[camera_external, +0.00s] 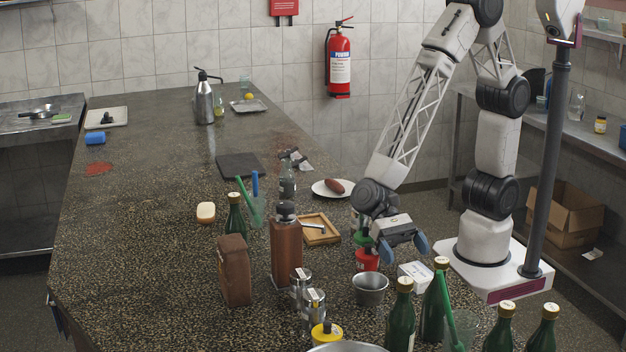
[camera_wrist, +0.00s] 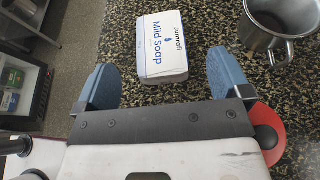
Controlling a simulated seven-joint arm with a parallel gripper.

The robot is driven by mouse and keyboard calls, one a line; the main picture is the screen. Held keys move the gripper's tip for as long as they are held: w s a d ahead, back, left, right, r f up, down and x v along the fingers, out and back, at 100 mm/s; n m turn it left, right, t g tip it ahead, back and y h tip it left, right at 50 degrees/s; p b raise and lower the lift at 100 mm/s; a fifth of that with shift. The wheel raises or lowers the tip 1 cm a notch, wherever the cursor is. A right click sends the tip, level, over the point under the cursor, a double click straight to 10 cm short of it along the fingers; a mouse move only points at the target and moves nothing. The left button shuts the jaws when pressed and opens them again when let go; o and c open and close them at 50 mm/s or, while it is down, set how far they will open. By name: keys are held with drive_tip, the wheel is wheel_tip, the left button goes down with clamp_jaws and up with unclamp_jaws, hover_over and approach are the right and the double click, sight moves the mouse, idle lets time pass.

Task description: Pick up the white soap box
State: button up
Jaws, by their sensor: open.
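The white soap box (camera_wrist: 162,50) lies flat on the speckled counter in the wrist view, with "Mild Soap" lettering facing up. It also shows in the external view (camera_external: 416,275), right of the metal cup. My gripper (camera_wrist: 170,82) is open, with one blue finger on each side of the near part of the box in the wrist picture. Nothing is between the fingers' grip surfaces in contact that I can see. In the external view my gripper (camera_external: 393,248) is above the counter, just behind and above the box. The height gap is hard to tell.
A metal cup (camera_external: 370,288) stands left of the box; it shows at upper right in the wrist view (camera_wrist: 268,22). A red can (camera_external: 367,260) is close beside my gripper. Green bottles (camera_external: 402,318) stand in front. The counter edge lies beyond the box's other side.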

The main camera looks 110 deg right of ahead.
sight(422, 275)
drive_tip(key=shift+a+f, duration=0.15)
drive_tip(key=shift+a, duration=0.2)
drive_tip(key=shift+a, duration=0.1)
drive_tip(key=shift+x, duration=2.55)
drive_tip(key=shift+c, duration=0.2)
drive_tip(key=c, duration=1)
wheel_tip(422, 275, up, 28)
